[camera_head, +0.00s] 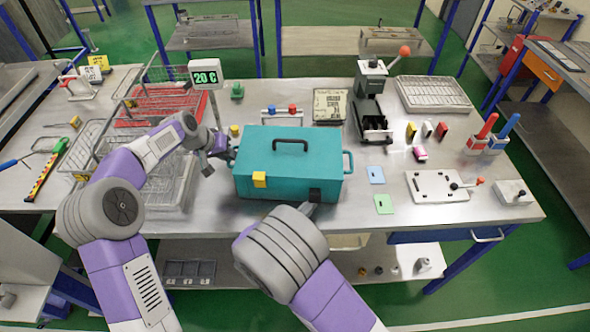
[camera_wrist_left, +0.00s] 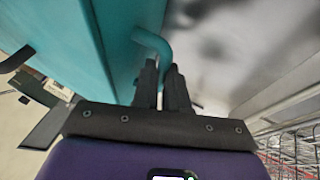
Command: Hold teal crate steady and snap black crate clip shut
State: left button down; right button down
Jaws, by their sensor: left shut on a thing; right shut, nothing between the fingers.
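The teal crate (camera_head: 290,150) stands upright on the metal table with its lid down and a black handle on top. The black crate clip (camera_head: 316,195) is low on its front right, and a yellow clip (camera_head: 259,180) is on its front left. My left gripper (camera_head: 226,153) is shut on the crate's left side handle; in the left wrist view its fingers (camera_wrist_left: 163,80) meet the teal handle (camera_wrist_left: 152,42). My right gripper (camera_head: 309,208) is shut and empty just below the black clip. The wrist hides most of it, so contact is unclear.
Wire baskets (camera_head: 165,185) stand left of the crate, near a display reading 20 C (camera_head: 205,73). Blue (camera_head: 376,175) and green (camera_head: 383,204) cards and a white plate with a lever clamp (camera_head: 436,186) lie to the right. The table's front edge is close below the crate.

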jog(key=shift+w+r, duration=0.1)
jog(key=shift+r, duration=0.85)
dwell(0.8)
jog(key=shift+w+d+r, duration=0.1)
jog(key=shift+w+r, duration=0.6)
jog(key=shift+r, duration=0.1)
dwell(1.5)
jog(key=shift+s+a, duration=0.15)
jog(key=shift+s, duration=1.15)
jog(key=shift+s+a, duration=0.1)
jog(key=shift+s, duration=1.15)
pick_arm(q)
jog(key=c, duration=1.1)
grip_release()
pick_arm(e)
jog(key=v, duration=1.2)
